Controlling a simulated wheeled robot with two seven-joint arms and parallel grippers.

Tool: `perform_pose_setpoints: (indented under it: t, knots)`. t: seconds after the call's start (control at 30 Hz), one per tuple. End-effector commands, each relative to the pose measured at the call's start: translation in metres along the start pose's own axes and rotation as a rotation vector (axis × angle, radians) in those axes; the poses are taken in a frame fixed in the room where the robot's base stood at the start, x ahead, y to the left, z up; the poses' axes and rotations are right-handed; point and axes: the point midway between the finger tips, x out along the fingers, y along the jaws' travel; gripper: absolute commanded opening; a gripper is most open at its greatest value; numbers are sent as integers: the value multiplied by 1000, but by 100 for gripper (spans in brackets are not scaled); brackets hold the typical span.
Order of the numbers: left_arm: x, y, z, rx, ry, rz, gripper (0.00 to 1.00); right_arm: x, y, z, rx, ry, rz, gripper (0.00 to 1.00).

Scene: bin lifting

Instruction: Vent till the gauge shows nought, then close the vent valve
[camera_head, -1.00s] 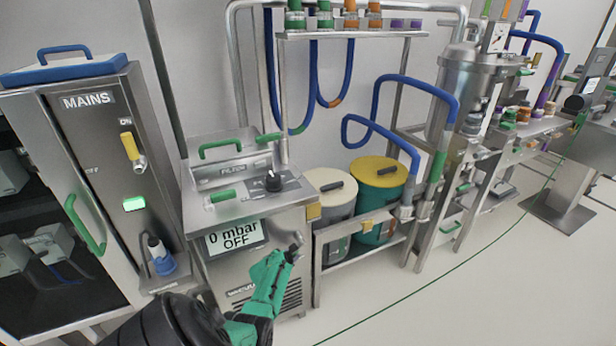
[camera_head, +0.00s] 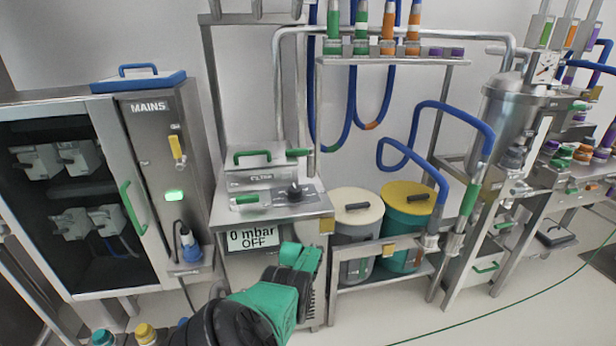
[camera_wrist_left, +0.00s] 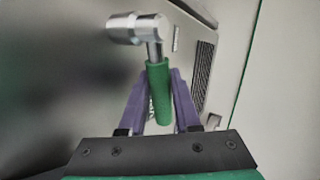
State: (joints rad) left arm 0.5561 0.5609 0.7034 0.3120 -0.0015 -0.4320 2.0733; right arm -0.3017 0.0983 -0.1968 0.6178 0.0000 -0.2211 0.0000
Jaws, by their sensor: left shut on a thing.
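The gauge display (camera_head: 252,238) on the front of the steel vacuum unit (camera_head: 232,205) reads "0 mbar OFF". In the left wrist view, the vent valve is a shiny steel fitting (camera_wrist_left: 137,27) with a green lever handle (camera_wrist_left: 158,95). My left gripper (camera_wrist_left: 159,82) has its purple fingers on either side of this handle and is shut on it. In the head view my green left arm (camera_head: 275,298) reaches to the front of the unit below the display and hides the valve. My right gripper is not in view.
A MAINS cabinet (camera_head: 160,150) with a lit green indicator stands left of the unit. A cream-lidded bin (camera_head: 350,202) and a yellow-lidded bin (camera_head: 405,193) stand on a low rack to the right. A green cable crosses the open floor.

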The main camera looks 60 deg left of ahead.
Motion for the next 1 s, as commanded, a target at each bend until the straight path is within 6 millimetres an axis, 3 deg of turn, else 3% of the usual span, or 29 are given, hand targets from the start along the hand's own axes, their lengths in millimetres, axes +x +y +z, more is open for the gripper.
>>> perform_pose_setpoints:
  t: [0.3,1.0]
  knots:
    - [-10,5,4,117,158,0,0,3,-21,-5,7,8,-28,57]
    - [-17,11,6,175,250,7,0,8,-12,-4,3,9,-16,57]
